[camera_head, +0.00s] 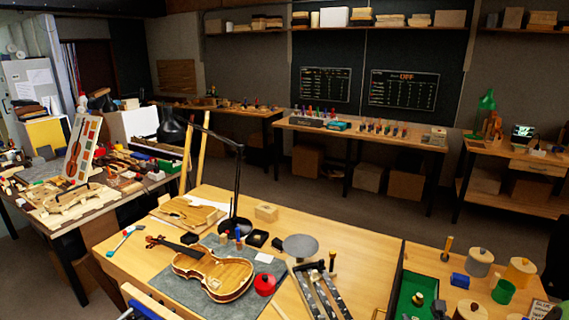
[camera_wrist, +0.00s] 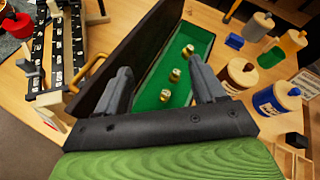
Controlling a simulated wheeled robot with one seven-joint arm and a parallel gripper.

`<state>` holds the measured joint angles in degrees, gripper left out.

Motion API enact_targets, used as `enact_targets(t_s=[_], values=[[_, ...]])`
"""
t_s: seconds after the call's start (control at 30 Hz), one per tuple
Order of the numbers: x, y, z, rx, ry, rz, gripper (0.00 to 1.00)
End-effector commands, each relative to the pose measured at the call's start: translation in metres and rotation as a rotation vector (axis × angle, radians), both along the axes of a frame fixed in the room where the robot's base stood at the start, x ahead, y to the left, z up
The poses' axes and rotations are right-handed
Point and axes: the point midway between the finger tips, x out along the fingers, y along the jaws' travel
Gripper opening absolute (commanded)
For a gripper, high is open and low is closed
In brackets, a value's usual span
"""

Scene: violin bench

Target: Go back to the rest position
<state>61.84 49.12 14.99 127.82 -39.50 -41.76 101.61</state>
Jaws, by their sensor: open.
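My gripper (camera_wrist: 160,70) shows in the wrist view, with its two dark grey fingers spread apart and nothing between them. It is above an open dark box (camera_wrist: 208,50) with a green lining, and several small brass-coloured pieces lie in the box beyond the fingertips. The height of the fingers above the box is hard to tell. In the head view the box (camera_head: 402,276) stands at the right part of the front bench. I cannot make out my gripper in the head view.
A violin (camera_head: 215,272) lies on a grey mat, with a black lamp (camera_head: 237,185) behind it. A rack with black rails (camera_head: 318,290) stands left of the box. Several jars (camera_head: 480,262) stand to its right. A side table (camera_head: 60,215) is crowded. Bare wood shows behind the box.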

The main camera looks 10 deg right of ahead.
Motion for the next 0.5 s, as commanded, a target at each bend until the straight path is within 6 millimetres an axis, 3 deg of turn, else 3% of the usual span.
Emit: enact_targets(t_s=[0.3,0.43,0.5], values=[[0.012,0.086,0.032,-0.448,0.173,0.489,0.69],[0.0,0.138,0.051,-0.755,0.267,0.791,0.69],[-0.018,0.17,0.063,-0.97,0.325,0.989,0.69]])
